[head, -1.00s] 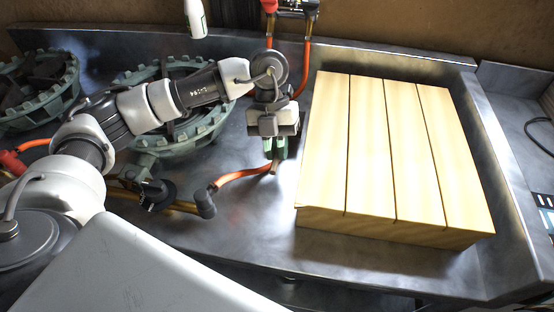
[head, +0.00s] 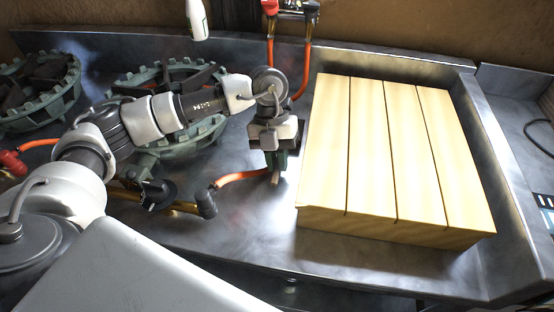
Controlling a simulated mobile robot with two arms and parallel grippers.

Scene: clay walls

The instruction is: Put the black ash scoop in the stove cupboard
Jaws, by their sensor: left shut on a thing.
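My left gripper (head: 276,170) points down over the steel stove top, just left of the slatted wooden block. Its fingers are shut on a small brownish thing (head: 276,180), of which only a tip shows below them. I cannot tell from this view what that thing is. I cannot make out the black ash scoop or the stove cupboard for certain. My right gripper is not in view.
The pale wooden block (head: 385,150) fills the right of the steel top (head: 250,240). Two green burner rings (head: 185,140) stand at the left. Orange hoses (head: 306,65) and a black valve (head: 155,194) lie close by. A white bottle (head: 196,20) stands at the back.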

